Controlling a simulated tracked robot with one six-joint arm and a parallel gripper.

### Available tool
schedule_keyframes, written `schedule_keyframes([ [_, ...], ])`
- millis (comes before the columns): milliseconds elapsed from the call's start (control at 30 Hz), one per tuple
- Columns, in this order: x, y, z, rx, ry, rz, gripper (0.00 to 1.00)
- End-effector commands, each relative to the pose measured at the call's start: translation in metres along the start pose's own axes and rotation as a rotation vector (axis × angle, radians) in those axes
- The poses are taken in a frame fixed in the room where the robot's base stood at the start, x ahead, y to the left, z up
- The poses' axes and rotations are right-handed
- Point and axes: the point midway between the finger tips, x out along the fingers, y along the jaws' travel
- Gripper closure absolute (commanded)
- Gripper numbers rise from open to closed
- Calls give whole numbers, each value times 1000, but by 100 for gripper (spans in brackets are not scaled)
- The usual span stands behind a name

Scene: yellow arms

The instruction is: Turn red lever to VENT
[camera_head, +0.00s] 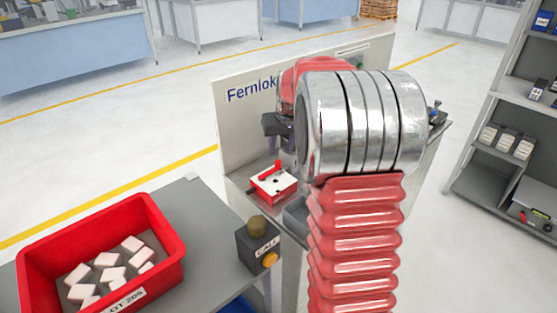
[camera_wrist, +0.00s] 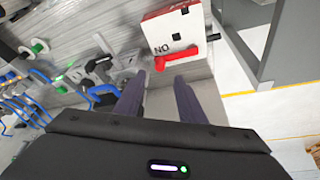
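The red lever (camera_wrist: 178,57) sits on a white-topped box with red sides (camera_wrist: 178,26). In the wrist view it lies along the box's near edge, beside the letters "NO"; I cannot read VENT. In the head view the lever (camera_head: 277,167) is at the back of the box (camera_head: 273,187), which stands on the bench before the "Fernlok" panel. My gripper (camera_wrist: 160,80) is open and empty, its two dark fingers pointing towards the lever, with tips apart from it. In the head view only a dark part of my gripper shows; its fingertips cannot be made out.
The upright Fernlok panel (camera_head: 237,127) stands behind the box. A red bin of pale blocks (camera_head: 172,265) and a CALL button box (camera_head: 258,246) are on the grey table at left. Blue cables and a green spool (camera_wrist: 39,46) lie left in the wrist view. Shelves (camera_head: 490,165) stand right.

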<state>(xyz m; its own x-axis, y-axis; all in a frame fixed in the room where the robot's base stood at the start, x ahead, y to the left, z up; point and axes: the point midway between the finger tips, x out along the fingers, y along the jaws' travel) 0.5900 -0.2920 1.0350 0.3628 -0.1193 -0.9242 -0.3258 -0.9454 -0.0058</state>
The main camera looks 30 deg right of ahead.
Motion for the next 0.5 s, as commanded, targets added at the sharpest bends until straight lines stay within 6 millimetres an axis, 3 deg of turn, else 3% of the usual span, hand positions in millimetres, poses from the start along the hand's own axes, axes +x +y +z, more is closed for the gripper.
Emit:
schedule_keyframes([
  [300,51,-1,0,-1,-2,-1,64],
  [500,73,-1,0,-1,-1,-1,64],
])
